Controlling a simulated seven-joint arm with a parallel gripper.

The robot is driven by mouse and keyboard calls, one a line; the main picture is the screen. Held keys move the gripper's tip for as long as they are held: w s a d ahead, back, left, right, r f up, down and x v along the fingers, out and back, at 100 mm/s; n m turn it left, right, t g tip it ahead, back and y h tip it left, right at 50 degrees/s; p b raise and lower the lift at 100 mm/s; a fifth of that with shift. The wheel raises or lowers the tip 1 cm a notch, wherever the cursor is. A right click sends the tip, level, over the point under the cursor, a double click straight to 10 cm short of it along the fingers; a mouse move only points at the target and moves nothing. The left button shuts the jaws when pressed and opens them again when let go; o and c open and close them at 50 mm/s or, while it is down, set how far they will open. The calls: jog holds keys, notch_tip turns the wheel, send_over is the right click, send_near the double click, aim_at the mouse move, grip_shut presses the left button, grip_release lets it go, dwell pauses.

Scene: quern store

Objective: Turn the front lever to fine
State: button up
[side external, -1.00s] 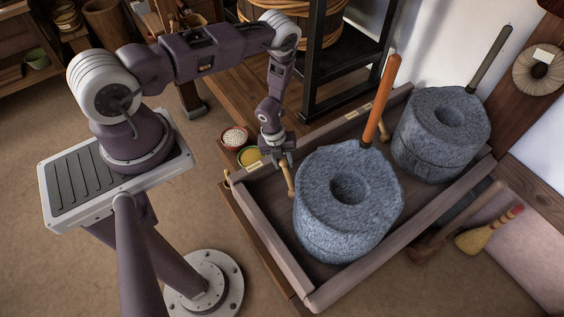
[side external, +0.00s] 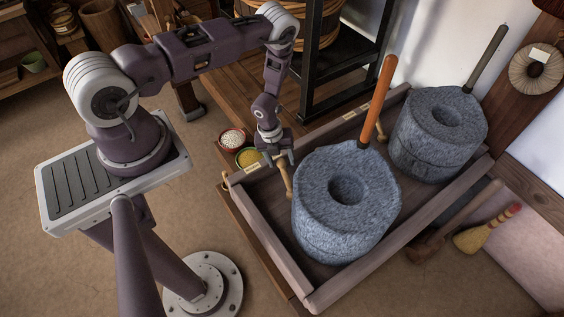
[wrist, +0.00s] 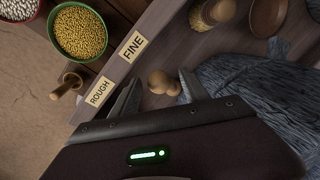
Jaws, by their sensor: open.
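The front lever is a small wooden arm with a rounded knob (side external: 287,182), beside the grey front millstone (side external: 345,205). In the wrist view its knob (wrist: 162,83) lies between my fingers, with no clear contact. The knob is nearer the FINE label (wrist: 133,46) than the ROUGH label (wrist: 100,92), both on the tray rim. My gripper (side external: 277,163) is low over the tray's left corner; in the wrist view its fingers (wrist: 159,92) are spread open. The lever's inner end is hidden.
The wooden tray (side external: 262,235) has raised rims. The front stone's orange handle (side external: 378,98) stands tall; the rear millstone (side external: 437,135) is farther right. A red bowl (side external: 232,139) and a green bowl of grain (wrist: 80,32) sit outside the rim. A wooden peg (wrist: 67,86) sticks out there.

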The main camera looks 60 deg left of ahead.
jog(key=r, duration=0.5)
jog(key=shift+s+a, duration=0.3)
jog(key=shift+s, duration=0.1)
jog(key=shift+r, duration=0.1)
jog(key=w+a+r+n+t+y, duration=0.1)
jog(key=w+r+n, duration=0.25)
jog(key=r, duration=0.65)
jog(key=w+r+n+t+y, duration=0.15)
jog(key=r+n, duration=0.25)
jog(key=r, duration=0.6)
jog(key=w+a+r+n+t+y, duration=0.1)
jog(key=w+r+n, duration=0.3)
jog(key=r, duration=0.6)
jog(key=s+d+r+n, duration=0.3)
jog(key=s+r+n, duration=0.25)
jog(key=r, duration=0.65)
jog(key=s+d+r+n, duration=0.2)
jog(key=s+d, duration=0.1)
jog(key=s, duration=0.4)
jog(key=s+d+r+n+h, duration=0.1)
jog(key=s+d+r+n, duration=0.2)
jog(key=s, duration=0.5)
jog(key=s+d+r+n+h, duration=0.1)
jog(key=s+d+r+n, duration=0.1)
jog(key=s, duration=0.6)
jog(key=shift+d+r+n, duration=0.4)
jog(key=shift+d+n, duration=0.1)
jog(key=shift+d, duration=0.55)
